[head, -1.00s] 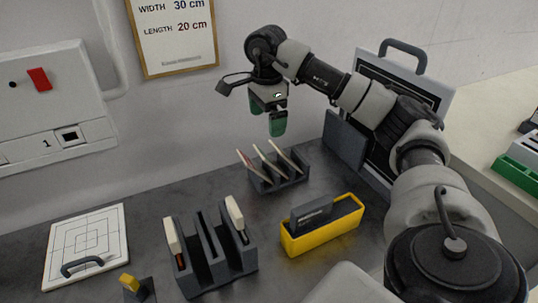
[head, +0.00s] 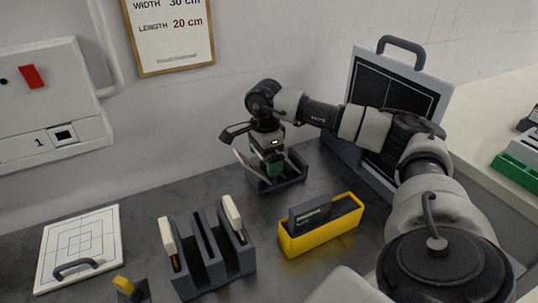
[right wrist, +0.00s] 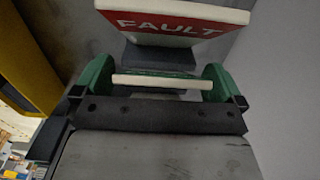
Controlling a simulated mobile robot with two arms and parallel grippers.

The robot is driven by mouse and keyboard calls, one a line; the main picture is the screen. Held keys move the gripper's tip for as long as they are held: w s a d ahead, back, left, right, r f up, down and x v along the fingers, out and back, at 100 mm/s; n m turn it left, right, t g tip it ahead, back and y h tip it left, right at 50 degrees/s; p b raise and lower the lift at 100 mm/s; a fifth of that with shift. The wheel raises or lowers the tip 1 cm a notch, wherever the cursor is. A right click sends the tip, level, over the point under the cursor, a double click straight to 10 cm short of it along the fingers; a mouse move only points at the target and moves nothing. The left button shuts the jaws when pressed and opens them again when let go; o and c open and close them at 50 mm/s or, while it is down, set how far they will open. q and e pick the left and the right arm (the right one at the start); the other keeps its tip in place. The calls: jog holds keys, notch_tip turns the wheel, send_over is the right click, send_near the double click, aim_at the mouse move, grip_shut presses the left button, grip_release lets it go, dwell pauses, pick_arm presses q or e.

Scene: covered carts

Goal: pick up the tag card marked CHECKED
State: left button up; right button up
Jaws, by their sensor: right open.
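The dark card rack (head: 292,180) stands on the table near the wall and holds several thin tag cards. My right gripper (head: 273,166) is down among the cards, its green fingers open. In the right wrist view my gripper (right wrist: 160,80) has a finger at each end of a pale card edge (right wrist: 165,83); its face is not readable, so I cannot tell whether it says CHECKED. Beyond it stands a card with a red face reading FAULT (right wrist: 172,27). A leaning card (head: 243,164) shows left of the gripper in the head view. My left gripper is out of view.
A yellow bin (head: 322,233) with a dark block stands in front of the rack. A dark slotted holder (head: 211,264) with two white-topped items is at front centre. A dark panel with a handle (head: 393,86) stands right of the rack. A white board (head: 80,242) lies left.

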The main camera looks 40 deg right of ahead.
jog(key=shift+f, duration=0.5)
jog(key=shift+c, duration=0.2)
jog(key=c, duration=0.9)
jog(key=shift+r, duration=0.15)
